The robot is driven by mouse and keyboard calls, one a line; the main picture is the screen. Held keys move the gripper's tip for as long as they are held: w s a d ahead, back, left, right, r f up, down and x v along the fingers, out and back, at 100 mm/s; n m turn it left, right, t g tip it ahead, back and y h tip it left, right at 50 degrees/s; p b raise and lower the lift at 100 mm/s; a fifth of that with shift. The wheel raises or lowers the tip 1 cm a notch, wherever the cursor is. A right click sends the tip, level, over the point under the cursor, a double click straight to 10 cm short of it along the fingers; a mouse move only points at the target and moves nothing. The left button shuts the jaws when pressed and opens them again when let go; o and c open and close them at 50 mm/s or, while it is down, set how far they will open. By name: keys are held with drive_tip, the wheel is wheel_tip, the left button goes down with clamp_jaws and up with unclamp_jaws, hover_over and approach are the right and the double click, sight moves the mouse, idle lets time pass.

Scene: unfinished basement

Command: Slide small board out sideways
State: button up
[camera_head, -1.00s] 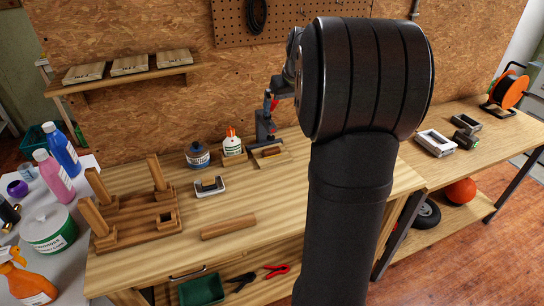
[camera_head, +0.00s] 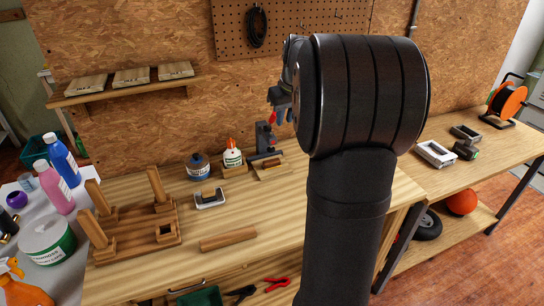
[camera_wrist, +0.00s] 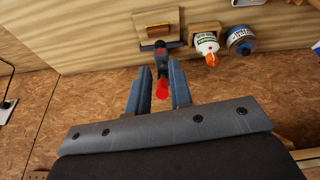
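A small tan board (camera_head: 268,174) lies at the back of the bench by a dark upright clamp (camera_head: 264,139), with a darker brown strip (camera_head: 272,162) on it. In the wrist view the board (camera_wrist: 143,20) is at the top, with the brown strip (camera_wrist: 158,29) on it and the clamp's dark base at its edge. My gripper (camera_head: 283,117) is above and beside the clamp, above the bench. In the wrist view my gripper (camera_wrist: 157,86) is open, its fingers apart on either side of the red-tipped lever (camera_wrist: 162,88). Contact with the lever cannot be told.
A white glue bottle (camera_head: 233,156) and a blue-labelled jar (camera_head: 198,167) stand left of the board. A wooden rack (camera_head: 138,231) with upright posts and a loose wooden bar (camera_head: 228,239) lie on the bench. The pegboard wall (camera_head: 290,25) is close behind. My arm hides the bench's right part.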

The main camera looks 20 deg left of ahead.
drive_tip(key=a+f+n+h, duration=0.1)
drive_tip(key=f+n, duration=0.1)
drive_tip(key=f, duration=0.2)
drive_tip(key=s+a+f+n+g+h, duration=0.1)
drive_tip(key=a+f+n, duration=0.1)
drive_tip(key=f, duration=0.1)
drive_tip(key=s+a+f+n+g, duration=0.1)
drive_tip(key=f+n, duration=0.1)
drive_tip(key=f, duration=0.2)
drive_tip(key=shift+a+f+n+h, duration=0.35)
drive_tip(key=shift+n+h, duration=0.05)
clamp_jaws()
drive_tip(key=n+t+h, duration=0.1)
drive_tip(key=n+h, duration=0.1)
drive_tip(key=n, duration=0.7)
approach(264, 175)
drive_tip(key=s+a+r, duration=0.2)
drive_tip(key=s+a, duration=0.1)
drive_tip(key=shift+n, duration=0.3)
drive_tip(key=x, duration=0.9)
drive_tip(key=shift+d+f, duration=0.25)
drive_tip(key=shift+f, duration=0.05)
drive_tip(key=shift+w+d, duration=1.15)
drive_tip(key=shift+w, duration=0.05)
drive_tip(key=shift+r, duration=0.1)
drive_tip(key=v, duration=1)
drive_tip(key=shift+s, duration=0.2)
